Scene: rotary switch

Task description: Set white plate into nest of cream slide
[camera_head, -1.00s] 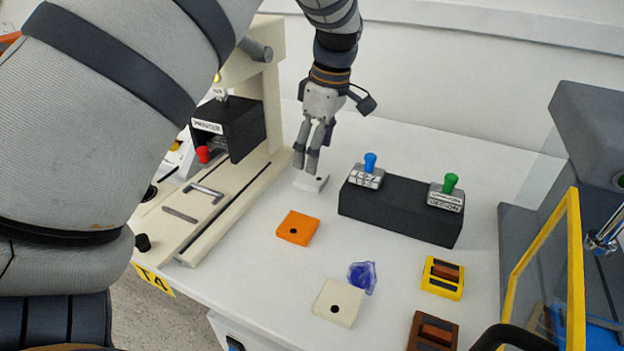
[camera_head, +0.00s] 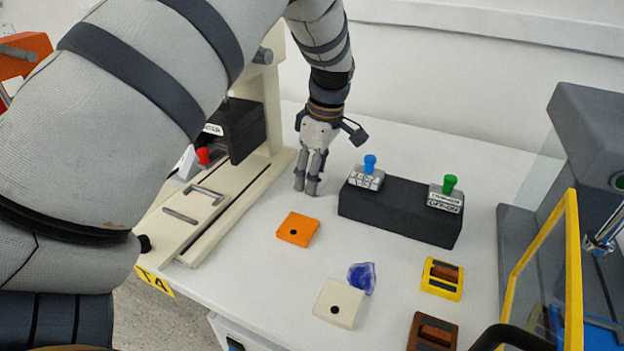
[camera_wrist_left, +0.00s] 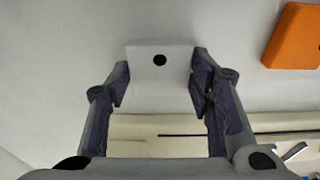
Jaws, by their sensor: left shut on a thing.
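The white plate (camera_wrist_left: 160,80), square with a dark hole, sits between the fingers of my left gripper (camera_wrist_left: 160,85) in the left wrist view. My left gripper (camera_head: 306,192) is shut on its sides, fingers pointing down close to the table; the fingers hide the plate in the head view. The cream slide (camera_head: 190,205), with a metal handle and a dark slot, is part of the cream press to the left of the gripper. I cannot make out its nest clearly. Its cream edge also shows in the left wrist view (camera_wrist_left: 130,128). My right gripper is not in view.
An orange plate (camera_head: 298,229), a cream plate (camera_head: 339,304) and a blue translucent piece (camera_head: 362,278) lie in front. A black block (camera_head: 400,212) with blue and green-handled stamps stands right of the gripper. Yellow (camera_head: 442,278) and brown (camera_head: 433,333) blocks lie nearer right.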

